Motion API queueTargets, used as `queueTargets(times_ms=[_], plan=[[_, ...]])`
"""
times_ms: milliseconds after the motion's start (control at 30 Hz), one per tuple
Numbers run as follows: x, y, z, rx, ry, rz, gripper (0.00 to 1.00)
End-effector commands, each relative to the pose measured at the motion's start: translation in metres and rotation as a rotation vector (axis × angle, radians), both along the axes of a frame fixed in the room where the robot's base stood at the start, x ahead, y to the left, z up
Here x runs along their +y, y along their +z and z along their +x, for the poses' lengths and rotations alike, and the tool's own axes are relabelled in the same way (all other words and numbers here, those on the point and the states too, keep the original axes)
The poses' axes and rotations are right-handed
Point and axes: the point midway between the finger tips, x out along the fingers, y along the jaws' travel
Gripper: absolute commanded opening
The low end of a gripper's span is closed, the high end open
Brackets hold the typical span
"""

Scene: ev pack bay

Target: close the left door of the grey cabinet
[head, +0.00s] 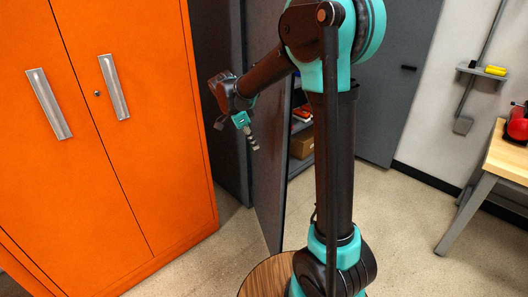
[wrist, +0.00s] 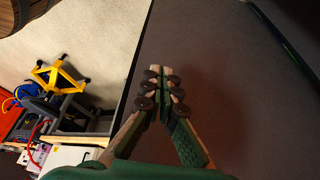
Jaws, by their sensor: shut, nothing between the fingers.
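The left door (head: 267,165) of the grey cabinet stands swung wide open, seen nearly edge-on in the head view. The cabinet's right door (head: 385,110) is closed, with a small dark handle. My gripper (head: 252,142) is on the outer side of the open door, to its left in the picture, with its fingers pointing down. In the wrist view my gripper (wrist: 160,78) is shut and empty. A broad grey face, apparently the left door (wrist: 235,80), fills the right side behind the fingers. I cannot tell whether the fingers touch it.
A tall orange cabinet (head: 120,160) stands closed at the left, close to my arm. Shelves with a cardboard box (head: 302,143) show inside the grey cabinet. A round wooden top (head: 262,278) is low in front. A workbench (head: 510,155) is at the right. A yellow stand (wrist: 60,76) shows in the wrist view.

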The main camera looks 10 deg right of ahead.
Motion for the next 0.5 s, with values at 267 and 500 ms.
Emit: queueTargets(times_ms=[267,500], plan=[[-0.018,-0.044,0.002,0.001,0.0,0.001,0.0],[-0.035,-0.087,0.005,0.001,0.001,0.001,0.0]])
